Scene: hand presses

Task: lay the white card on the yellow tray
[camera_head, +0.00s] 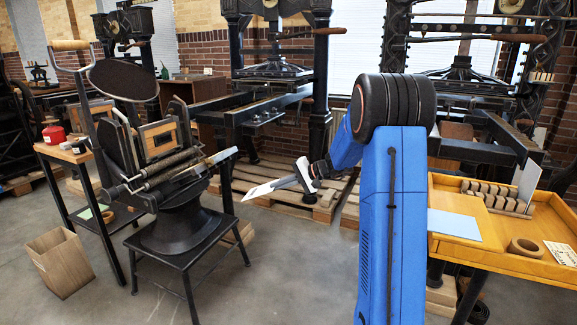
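My gripper (296,180) is near the middle of the view, at the end of my blue arm. It appears shut on the white card (262,190), a thin flat piece that points out to the left, clear of everything around it. The fingertips are small here, and part of the card is hidden by them. The yellow tray (498,226) is a shallow wooden tray on a dark stand at the right. My gripper and the card are well to its left, with my arm between them and the tray.
The tray holds a pale blue sheet (453,225), a tape roll (526,248), a small printed card (562,253) and a rack of blocks (497,197) with a white panel (527,181). A black hand press (178,225) stands at left. Larger presses stand behind.

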